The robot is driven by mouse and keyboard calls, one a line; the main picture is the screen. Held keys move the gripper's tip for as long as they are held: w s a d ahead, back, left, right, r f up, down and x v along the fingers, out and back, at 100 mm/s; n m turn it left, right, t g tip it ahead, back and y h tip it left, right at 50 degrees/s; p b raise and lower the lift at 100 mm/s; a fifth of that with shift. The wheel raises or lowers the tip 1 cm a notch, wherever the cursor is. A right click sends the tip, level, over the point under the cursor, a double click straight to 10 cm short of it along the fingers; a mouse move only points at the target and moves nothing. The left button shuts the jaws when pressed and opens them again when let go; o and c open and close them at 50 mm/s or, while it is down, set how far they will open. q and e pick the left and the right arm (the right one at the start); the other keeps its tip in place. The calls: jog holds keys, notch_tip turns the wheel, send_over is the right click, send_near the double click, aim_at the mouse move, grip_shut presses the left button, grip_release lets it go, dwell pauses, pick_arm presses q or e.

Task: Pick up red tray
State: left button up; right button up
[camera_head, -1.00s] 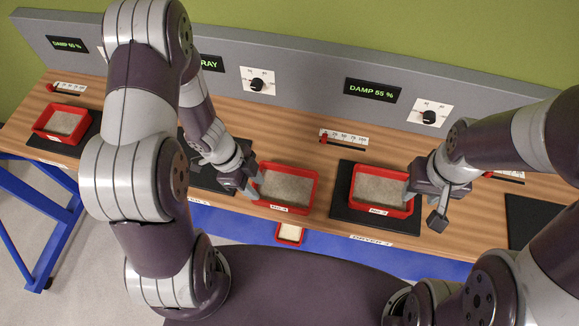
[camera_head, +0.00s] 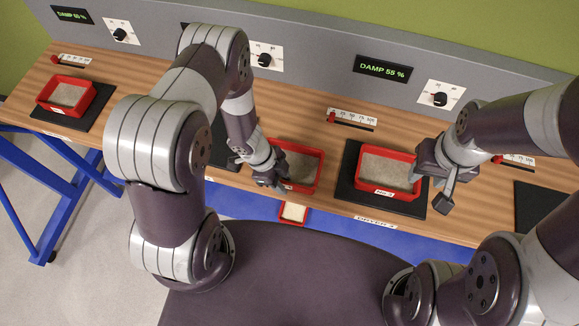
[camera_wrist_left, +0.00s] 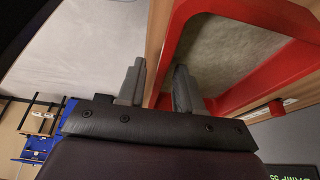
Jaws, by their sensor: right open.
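A red tray (camera_head: 318,172) filled with grey sandy material sits on the wooden bench in the middle. My left gripper (camera_head: 274,183) is at its front left corner and hides part of it. In the left wrist view the fingers (camera_wrist_left: 160,88) are apart, with the red tray wall (camera_wrist_left: 171,60) between them; I cannot tell if they touch it. A second red tray (camera_head: 388,191) lies on a dark pad to the right. My right gripper (camera_head: 434,184) is open beside that tray's right side.
Another red tray (camera_head: 66,97) stands on a dark pad at the far left. A small red tray (camera_head: 293,214) shows below the bench's front edge. A grey panel (camera_head: 310,50) with dials and displays runs along the back. Sliders with scales (camera_head: 350,119) lie on the bench.

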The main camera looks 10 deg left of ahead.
pick_arm(q)
grip_shut()
jog(key=shift+w+r, duration=0.1)
